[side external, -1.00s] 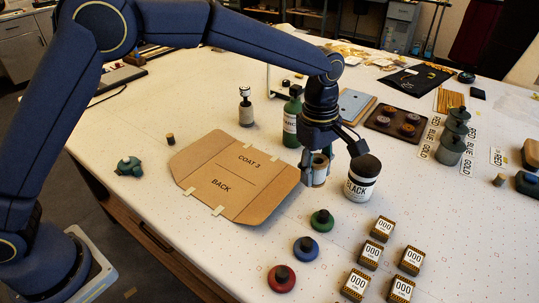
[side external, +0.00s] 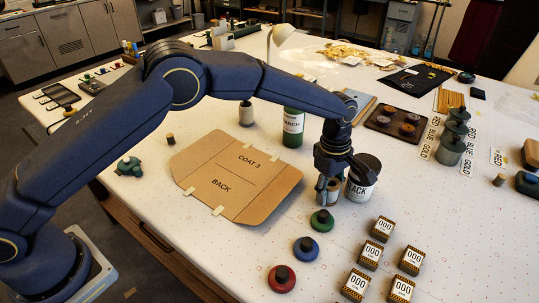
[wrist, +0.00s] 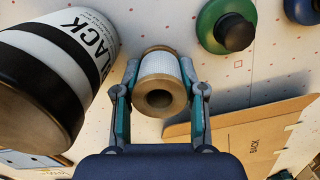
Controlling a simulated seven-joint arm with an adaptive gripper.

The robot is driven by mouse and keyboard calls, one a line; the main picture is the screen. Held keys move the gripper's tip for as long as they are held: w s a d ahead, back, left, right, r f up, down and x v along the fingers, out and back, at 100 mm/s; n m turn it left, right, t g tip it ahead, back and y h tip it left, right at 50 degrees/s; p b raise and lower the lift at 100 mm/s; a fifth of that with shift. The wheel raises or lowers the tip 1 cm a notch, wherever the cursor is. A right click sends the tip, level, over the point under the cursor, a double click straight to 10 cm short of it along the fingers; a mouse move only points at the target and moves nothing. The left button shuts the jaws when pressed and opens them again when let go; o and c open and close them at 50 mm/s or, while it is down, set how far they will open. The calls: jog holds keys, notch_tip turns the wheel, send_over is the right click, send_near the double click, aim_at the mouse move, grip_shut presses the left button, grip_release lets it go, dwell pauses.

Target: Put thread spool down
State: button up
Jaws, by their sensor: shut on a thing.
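The thread spool (wrist: 160,79), white thread with tan wooden ends, sits between the two fingers of my gripper (wrist: 158,100) in the wrist view. My gripper is shut on it. In the side view my gripper (side external: 328,185) points down at the table, just left of a black-topped jar labelled BLACK (side external: 360,187). The spool (side external: 333,194) is partly hidden there by the fingers, and it looks upright and at or close to the table top. Whether its base touches the table I cannot tell.
The BLACK jar stands close beside the spool, also at left in the wrist view (wrist: 50,80). A green knobbed disc (side external: 322,221) is just in front, then blue (side external: 306,249) and red ones (side external: 281,278). A cardboard pattern (side external: 235,180) lies left. Several small 000 boxes (side external: 371,254) stand front right.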

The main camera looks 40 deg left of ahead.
jog(key=o, duration=1.2)
jog(key=shift+f, duration=0.1)
jog(key=shift+c, duration=0.2)
jog(key=r, duration=0.8)
jog(key=a+r, duration=0.1)
jog(key=r, duration=0.3)
jog(key=shift+r, duration=0.1)
jog(key=s+a+r+m+t, duration=0.2)
jog(key=s+a+r+m, duration=0.5)
jog(key=a+r, duration=0.7)
jog(key=s+a+m+t, duration=0.1)
jog(key=s+a+m, duration=0.1)
jog(key=s+a, duration=0.3)
jog(key=s+a+f+m+t, duration=0.1)
jog(key=s+a, duration=0.4)
jog(key=s, duration=0.6)
jog(key=shift+s+a+m+t, duration=0.3)
jog(key=shift+a+m+t, duration=0.1)
jog(key=shift+m, duration=0.5)
jog(key=shift+o, duration=0.7)
jog(key=s+a+f+m, duration=0.2)
jog(key=s+f, duration=0.1)
jog(key=s, duration=0.2)
jog(key=shift+s+f+m+t+y, duration=0.2)
jog(key=shift+f+m+t+y, duration=0.1)
jog(key=shift+t, duration=0.1)
